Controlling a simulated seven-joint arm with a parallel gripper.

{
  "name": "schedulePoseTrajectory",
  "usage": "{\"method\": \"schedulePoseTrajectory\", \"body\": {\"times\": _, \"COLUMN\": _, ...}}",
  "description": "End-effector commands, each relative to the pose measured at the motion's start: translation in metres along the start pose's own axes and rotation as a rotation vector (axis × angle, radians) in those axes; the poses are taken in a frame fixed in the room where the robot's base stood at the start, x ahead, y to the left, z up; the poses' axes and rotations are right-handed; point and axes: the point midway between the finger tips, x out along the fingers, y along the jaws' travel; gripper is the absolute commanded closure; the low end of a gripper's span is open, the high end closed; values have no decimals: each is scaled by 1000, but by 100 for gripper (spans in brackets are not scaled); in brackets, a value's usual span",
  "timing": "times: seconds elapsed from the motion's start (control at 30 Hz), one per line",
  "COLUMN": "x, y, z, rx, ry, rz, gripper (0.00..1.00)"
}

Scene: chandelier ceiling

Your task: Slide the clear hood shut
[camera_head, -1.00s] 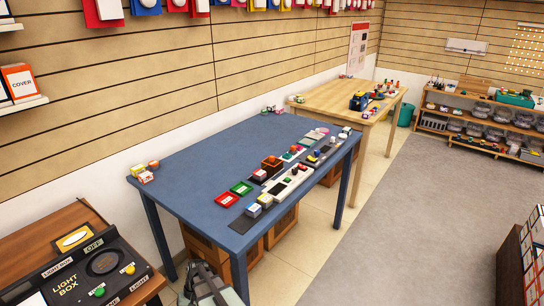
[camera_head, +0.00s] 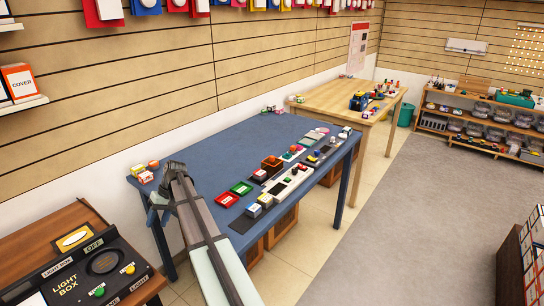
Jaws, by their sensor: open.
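I cannot pick out the clear hood in this view; its items are small. A long white unit (camera_head: 288,186) with dark parts lies along the front of the blue table (camera_head: 215,150), but I cannot tell whether a hood belongs to it. My gripper (camera_head: 173,167) is over the left part of the blue table, left of the red tray and apart from the white unit. It points away from me and looks empty, and its fingers are small here.
A red tray (camera_head: 227,200) and a green tray (camera_head: 241,188) lie left of the white unit. Small boxes (camera_head: 146,176) sit at the table's left corner. A light box (camera_head: 85,270) stands at lower left. The blue table's middle and back are mostly clear.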

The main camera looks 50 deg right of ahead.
Motion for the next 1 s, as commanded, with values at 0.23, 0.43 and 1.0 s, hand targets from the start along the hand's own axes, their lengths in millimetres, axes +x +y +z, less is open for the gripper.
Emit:
{"method": "schedulePoseTrajectory", "body": {"times": 0.23, "x": -93, "y": 0, "z": -45, "rx": 9, "ry": 70, "rz": 56, "gripper": 53}}
{"method": "schedulePoseTrajectory", "body": {"times": 0.43, "x": -186, "y": 70, "z": -70, "rx": 254, "ry": 180, "rz": 218, "gripper": 53}}
{"method": "schedulePoseTrajectory", "body": {"times": 1.0, "x": -409, "y": 334, "z": -16, "rx": 1174, "ry": 650, "rz": 692, "gripper": 53}}
